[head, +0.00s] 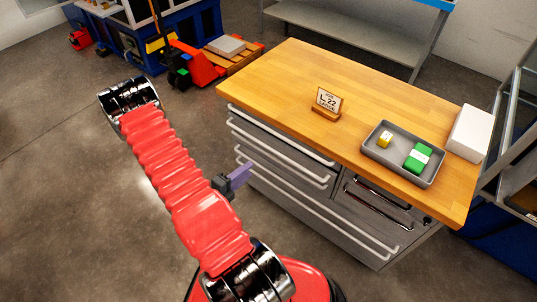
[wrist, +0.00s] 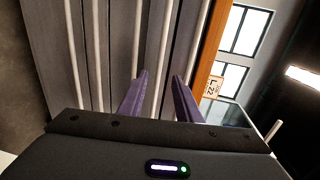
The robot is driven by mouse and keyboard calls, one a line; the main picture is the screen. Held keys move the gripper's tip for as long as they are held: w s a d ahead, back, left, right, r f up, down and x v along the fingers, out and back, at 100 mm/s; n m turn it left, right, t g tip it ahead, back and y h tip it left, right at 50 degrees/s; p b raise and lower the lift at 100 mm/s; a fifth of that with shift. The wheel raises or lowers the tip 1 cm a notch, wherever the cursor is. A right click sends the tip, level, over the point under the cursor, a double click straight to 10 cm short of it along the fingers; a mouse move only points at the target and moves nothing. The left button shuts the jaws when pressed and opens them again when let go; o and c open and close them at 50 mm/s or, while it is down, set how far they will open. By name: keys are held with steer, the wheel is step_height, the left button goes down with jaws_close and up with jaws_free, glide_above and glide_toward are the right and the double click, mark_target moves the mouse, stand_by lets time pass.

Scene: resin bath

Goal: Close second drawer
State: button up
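A grey drawer cabinet (head: 375,258) stands under a wooden worktop (head: 290,75). Its left column has several stacked drawers with long pale bar handles. The second drawer's handle (head: 280,156) is below the top handle (head: 285,136); I cannot tell clearly how far this drawer stands out. My gripper (head: 240,174) is in front of the drawer fronts, with purple fingers. In the sideways wrist view, my gripper (wrist: 160,75) is open and empty. The second handle (wrist: 160,45) shows between the fingers, apparently beyond them; contact cannot be told.
Dark handles (head: 375,207) are on the right column.

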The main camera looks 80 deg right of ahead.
steer(key=x, duration=1.3)
steer(key=shift+s+d, duration=0.15)
steer(key=shift+d, duration=0.2)
steer(key=shift+f, duration=0.1)
steer(key=shift+c, duration=0.2)
jaws_close()
steer(key=shift+f, duration=0.1)
